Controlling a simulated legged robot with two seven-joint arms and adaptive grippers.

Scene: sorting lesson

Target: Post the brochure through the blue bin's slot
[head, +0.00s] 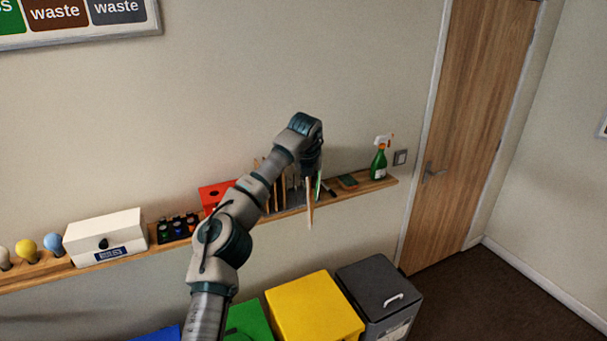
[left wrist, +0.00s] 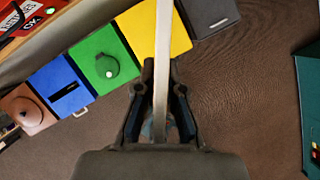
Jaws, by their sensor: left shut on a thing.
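My left gripper (head: 312,172) is up in front of the wall shelf and points down. It is shut on a thin pale strip (head: 310,206), which hangs below the fingers. In the left wrist view the strip (left wrist: 163,45) runs away between the fingers (left wrist: 160,100). It shows only as a narrow band, so I cannot tell whether it is the brochure seen edge-on. The blue bin (left wrist: 45,77) has a dark slot in its lid and lies left of the strip. Only an edge of the blue bin (head: 158,335) shows in the head view. My right gripper is out of view.
Green (head: 247,320), yellow (head: 313,306) and dark grey (head: 378,290) bins stand below the shelf (head: 350,191). A white box (head: 105,236), a red box (head: 215,191) and a spray bottle (head: 379,164) crowd the shelf.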

